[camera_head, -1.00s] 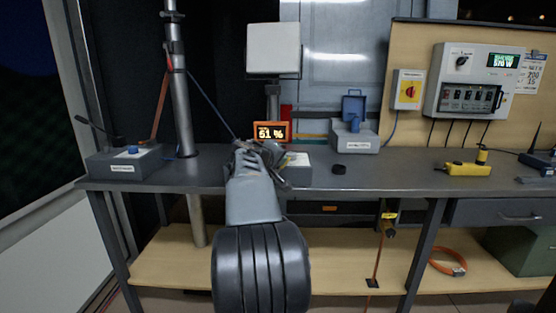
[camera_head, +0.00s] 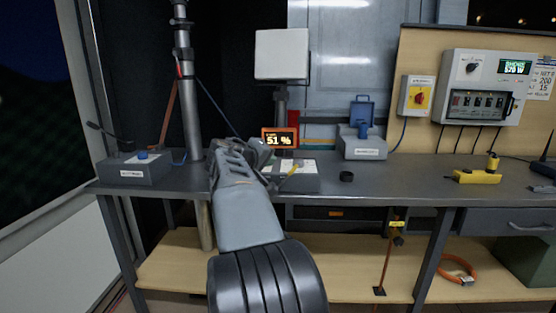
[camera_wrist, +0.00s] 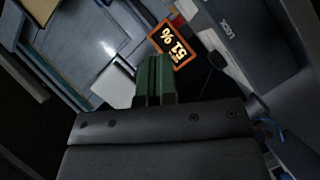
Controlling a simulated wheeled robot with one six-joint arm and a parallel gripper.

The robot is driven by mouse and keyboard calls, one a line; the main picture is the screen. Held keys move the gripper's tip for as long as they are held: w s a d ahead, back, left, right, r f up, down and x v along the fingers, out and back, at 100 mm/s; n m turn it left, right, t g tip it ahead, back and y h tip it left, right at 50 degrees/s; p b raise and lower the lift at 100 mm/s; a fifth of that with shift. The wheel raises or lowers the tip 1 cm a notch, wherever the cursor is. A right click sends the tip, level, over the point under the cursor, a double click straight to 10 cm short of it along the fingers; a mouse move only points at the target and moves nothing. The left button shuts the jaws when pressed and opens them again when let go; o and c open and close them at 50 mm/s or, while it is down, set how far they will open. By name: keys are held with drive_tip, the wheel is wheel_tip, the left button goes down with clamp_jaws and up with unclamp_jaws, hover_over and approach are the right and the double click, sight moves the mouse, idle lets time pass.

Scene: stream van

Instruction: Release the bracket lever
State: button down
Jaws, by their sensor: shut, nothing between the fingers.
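I cannot tell for sure which part is the bracket lever. A white flat panel (camera_head: 282,54) stands on a dark post behind the bench, above an orange display (camera_head: 279,139) reading 51 %. A grey box (camera_head: 299,181) with a small yellow handle (camera_head: 296,168) sits just below the display. A steel mast (camera_head: 187,92) with a red part (camera_head: 180,69) rises on the left. My gripper (camera_head: 222,150) is shut and empty, left of the display and grey box, apparently over the bench. Its green fingers (camera_wrist: 154,80) are together in the wrist view; the display (camera_wrist: 175,43) shows beyond them.
A box with a black lever and blue knob (camera_head: 139,168) stands at the bench's left end. The bench (camera_head: 400,184) is clear between the puck and yellow device.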

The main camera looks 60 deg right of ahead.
drive_tip(key=shift+v, duration=2.4)
drive_tip(key=shift+r+p, duration=0.2)
drive_tip(key=shift+p, duration=0.2)
drive_tip(key=a+r+n+t+y+p, duration=0.3)
drive_tip(key=a+y+p, duration=0.4)
drive_tip(key=a+p, duration=1)
drive_tip(key=s+a+r+n+y+p, duration=0.1)
drive_tip(key=s+a+y+p, duration=0.2)
drive_tip(key=a+p, duration=0.4)
drive_tip(key=s+a+r+n+y+p, duration=0.1)
drive_tip(key=s+a+y+p, duration=0.2)
drive_tip(key=a+p, duration=0.4)
drive_tip(key=a+y, duration=0.1)
drive_tip(key=a, duration=0.3)
drive_tip(key=shift+s+r+y, duration=0.15)
drive_tip(key=shift+s+y, duration=0.05)
drive_tip(key=shift+y, duration=0.1)
drive_tip(key=shift+d, duration=0.15)
